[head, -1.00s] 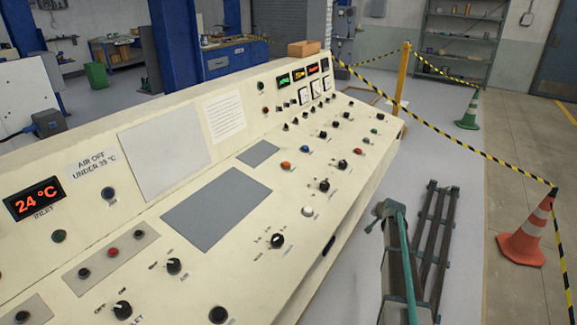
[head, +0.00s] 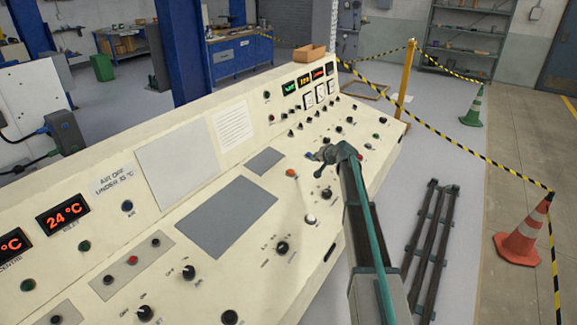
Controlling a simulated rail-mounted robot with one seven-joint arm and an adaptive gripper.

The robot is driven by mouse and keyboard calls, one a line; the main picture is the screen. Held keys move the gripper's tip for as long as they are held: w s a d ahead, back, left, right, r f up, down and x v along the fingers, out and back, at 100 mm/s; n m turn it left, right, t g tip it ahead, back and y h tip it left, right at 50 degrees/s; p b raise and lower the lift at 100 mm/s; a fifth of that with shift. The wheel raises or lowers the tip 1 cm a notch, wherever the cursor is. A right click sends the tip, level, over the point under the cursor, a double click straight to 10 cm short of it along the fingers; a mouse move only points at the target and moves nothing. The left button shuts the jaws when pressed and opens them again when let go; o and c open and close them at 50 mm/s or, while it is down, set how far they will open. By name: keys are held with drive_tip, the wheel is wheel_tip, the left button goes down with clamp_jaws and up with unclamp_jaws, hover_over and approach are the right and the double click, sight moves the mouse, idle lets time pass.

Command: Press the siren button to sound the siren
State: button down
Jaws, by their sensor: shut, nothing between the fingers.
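The cream control panel (head: 110,230) runs diagonally across the view, with several buttons, knobs and displays. No readable label marks the siren button, so I cannot tell which one it is. An orange button (head: 291,173) sits left of my gripper. A blue button (head: 309,155) is right at the fingertips. A white button (head: 311,219) is nearer to me, below the gripper. My gripper (head: 320,163) is shut and empty, above the middle-right of the panel, its fingers pointing left. Contact with the panel cannot be told. My wrist and arm hide some controls behind them.
A wooden box (head: 309,53) sits on the panel's top edge. A yellow post (head: 408,75) with striped tape stands beyond the right end. An orange cone (head: 525,235) and dark rails (head: 425,245) are on the floor at right. Open floor lies beyond the panel.

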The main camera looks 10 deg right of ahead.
drive_tip(key=a+r+n+y+p, duration=0.1)
drive_tip(key=a+r, duration=0.3)
drive_tip(key=a, duration=0.3)
drive_tip(key=shift+w+y, duration=0.3)
drive_tip(key=shift+w, duration=0.15)
drive_tip(key=shift+a+f, duration=0.1)
drive_tip(key=shift+f, duration=0.05)
drive_tip(key=b, duration=0.2)
hover_over(293, 172)
drive_tip(key=f, duration=0.7)
drive_tip(key=shift+s+d+f, duration=0.1)
drive_tip(key=shift+s+d, duration=0.15)
drive_tip(key=shift+w+a+f+b, duration=0.1)
drive_tip(key=shift+a+f+b, duration=0.05)
drive_tip(key=shift+f+b, duration=0.35)
drive_tip(key=shift+f, duration=0.15)
drive_tip(key=shift+f+b, duration=0.3)
drive_tip(key=shift+b, duration=0.25)
